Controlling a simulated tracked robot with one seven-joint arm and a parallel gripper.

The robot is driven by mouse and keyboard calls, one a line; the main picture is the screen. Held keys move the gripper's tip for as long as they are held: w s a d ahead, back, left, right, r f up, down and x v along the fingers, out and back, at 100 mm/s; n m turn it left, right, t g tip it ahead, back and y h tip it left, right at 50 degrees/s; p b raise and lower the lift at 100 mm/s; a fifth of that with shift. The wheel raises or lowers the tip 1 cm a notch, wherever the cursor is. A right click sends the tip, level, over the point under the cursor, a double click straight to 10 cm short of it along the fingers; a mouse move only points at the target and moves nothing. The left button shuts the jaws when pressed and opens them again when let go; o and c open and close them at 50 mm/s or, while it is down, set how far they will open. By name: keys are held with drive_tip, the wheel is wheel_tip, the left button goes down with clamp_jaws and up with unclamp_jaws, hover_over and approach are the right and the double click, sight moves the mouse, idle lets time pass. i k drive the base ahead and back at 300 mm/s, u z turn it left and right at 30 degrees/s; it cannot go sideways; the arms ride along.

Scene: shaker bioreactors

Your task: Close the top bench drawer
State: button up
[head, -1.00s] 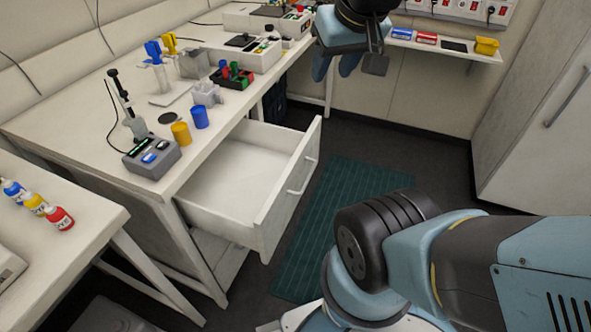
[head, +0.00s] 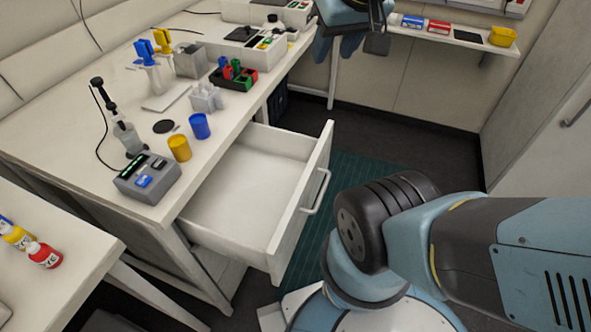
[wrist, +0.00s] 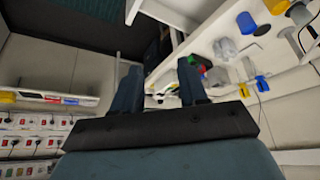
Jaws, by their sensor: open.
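The top bench drawer (head: 301,205) is pulled well out from the white bench (head: 215,150) in the head view. Its inside looks empty, and a bar handle (head: 318,192) is on its front. My gripper (head: 340,46) is at the top of the head view, beyond the drawer and apart from it, partly cut off by the picture edge. In the wrist view my gripper (wrist: 160,78) has its two fingers spread with nothing between them. A white panel edge shows beyond the fingers there, but I cannot tell whether it is the drawer.
On the bench stand a blue cup (head: 200,126), a yellow cup (head: 179,148), a grey device (head: 147,178) and a tube rack (head: 233,78). A side table with bottles (head: 44,255) is at left. A wall shelf (head: 455,38) is behind. Floor with a green mat (head: 350,165) lies beyond the drawer.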

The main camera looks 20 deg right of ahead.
sight(253, 208)
drive_tip(key=z, duration=0.75)
drive_tip(key=k, duration=1.25)
drive_tip(key=u, duration=0.65)
drive_tip(key=i, duration=1)
drive_tip(key=z, duration=0.1)
